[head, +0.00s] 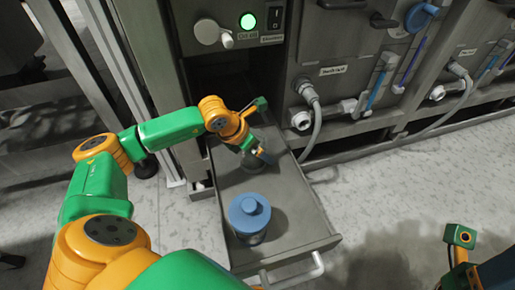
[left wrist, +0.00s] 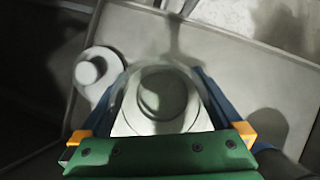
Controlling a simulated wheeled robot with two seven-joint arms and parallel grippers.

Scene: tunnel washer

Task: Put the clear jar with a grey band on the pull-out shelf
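The pull-out shelf (head: 290,215) is drawn out from the machine. A clear jar (head: 252,163) is at its middle, partly hidden by my left gripper (head: 258,152). In the left wrist view the jar (left wrist: 163,97) shows from above between the two blue fingers of the gripper (left wrist: 160,85), one on each side. Whether the fingers press on it, and whether its base rests on the shelf, cannot be told. Its grey band is not clear to see. My right gripper (head: 460,240) is over the floor at the lower right; its fingers are not clear.
A blue-lidded jar (head: 250,215) stands near the shelf's front. The shelf has a front handle (head: 295,275). Hoses and valves (head: 310,105) are right of the shelf; its right front is clear.

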